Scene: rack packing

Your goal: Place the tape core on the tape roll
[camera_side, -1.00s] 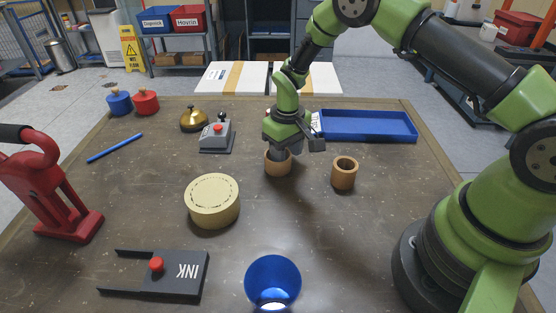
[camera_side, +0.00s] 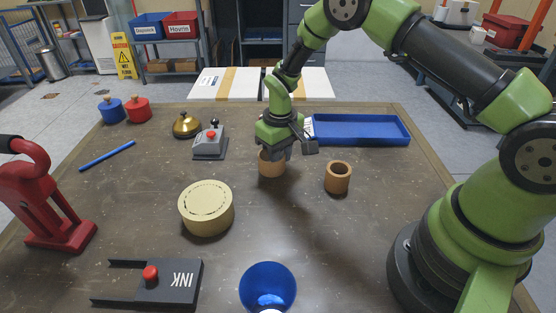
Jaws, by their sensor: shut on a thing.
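A brown, ring-shaped tape core (camera_side: 271,165) is in the fingers of my gripper (camera_side: 273,153), right of centre on the table. My gripper points down and is shut on the core near its top edge. The core is upright; I cannot tell whether its bottom touches the table or is just above it. A second, similar brown core (camera_side: 338,180) stands free to the right. The tape roll (camera_side: 206,212) is a wide beige cylinder, nearer the camera and left of the held core. Its top is bare, with a dashed ring marking.
A blue tray (camera_side: 362,138) is behind my gripper. A grey box with a red button (camera_side: 209,146) and a brass bell (camera_side: 186,128) stand to its left. A red press (camera_side: 45,205) stands at left.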

